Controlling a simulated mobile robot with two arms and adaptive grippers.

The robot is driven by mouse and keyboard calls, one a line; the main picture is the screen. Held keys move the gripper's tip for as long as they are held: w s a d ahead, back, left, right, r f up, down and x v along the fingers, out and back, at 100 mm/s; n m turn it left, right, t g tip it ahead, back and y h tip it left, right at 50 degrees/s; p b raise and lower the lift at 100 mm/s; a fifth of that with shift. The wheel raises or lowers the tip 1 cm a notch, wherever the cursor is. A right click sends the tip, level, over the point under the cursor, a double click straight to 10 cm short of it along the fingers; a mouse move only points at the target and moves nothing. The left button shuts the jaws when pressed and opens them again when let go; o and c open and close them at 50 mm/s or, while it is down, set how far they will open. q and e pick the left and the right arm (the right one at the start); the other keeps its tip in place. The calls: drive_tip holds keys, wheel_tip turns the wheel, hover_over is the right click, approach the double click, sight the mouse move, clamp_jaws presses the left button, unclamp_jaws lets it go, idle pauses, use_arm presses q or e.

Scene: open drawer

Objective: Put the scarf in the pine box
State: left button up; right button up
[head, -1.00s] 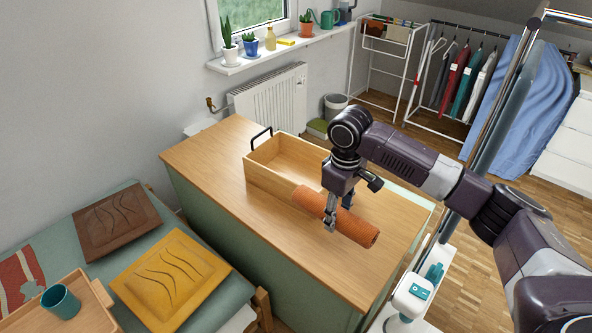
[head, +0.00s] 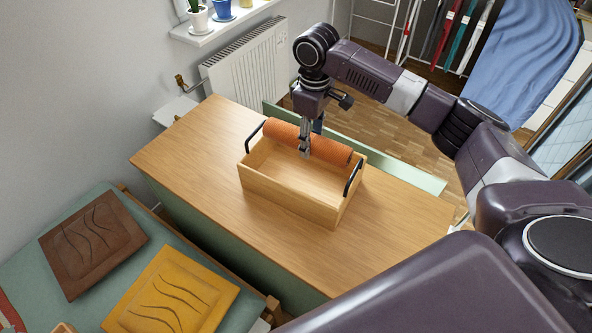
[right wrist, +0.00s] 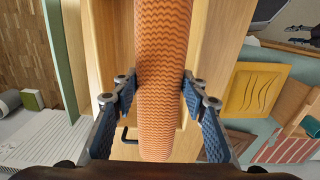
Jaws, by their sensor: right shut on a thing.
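The scarf (head: 328,150) is an orange, zigzag-patterned roll. My right gripper (head: 306,150) is shut on it near its middle and holds it level. In the right wrist view the scarf (right wrist: 165,70) runs between the two fingers. The pine box (head: 285,196) is an open wooden tray with black handles, standing on the wooden cabinet top. In the head view the scarf overlaps the box's far long side, roughly parallel to it, and hides that wall. I cannot tell how far above the rim it is. The visible box floor is bare. My left gripper is not in view.
The cabinet top (head: 205,135) is clear left and right of the box. A green strip (head: 405,172) runs along its far side. A bench with a brown cushion (head: 92,240) and a yellow cushion (head: 172,295) is at the lower left. A radiator (head: 245,65) stands behind.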

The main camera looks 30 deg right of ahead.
wheel_tip(320, 180, down, 8)
drive_tip(key=p, duration=0.2)
hover_over(309, 193)
wheel_tip(309, 193, down, 7)
drive_tip(key=shift+a+r, duration=0.1)
drive_tip(key=shift+f, duration=0.75)
wheel_tip(309, 193, down, 2)
drive_tip(key=shift+s+f+p, duration=0.1)
drive_tip(key=shift+f+p, duration=0.1)
drive_tip(key=shift+p, duration=0.15)
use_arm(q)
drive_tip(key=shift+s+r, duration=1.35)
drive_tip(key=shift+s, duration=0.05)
use_arm(e)
drive_tip(key=shift+f, duration=0.45)
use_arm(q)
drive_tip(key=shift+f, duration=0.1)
use_arm(e)
drive_tip(key=o, duration=1.2)
drive_tip(key=shift+f, duration=0.1)
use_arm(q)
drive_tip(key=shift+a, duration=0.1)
use_arm(e)
drive_tip(key=shift+o, duration=0.2)
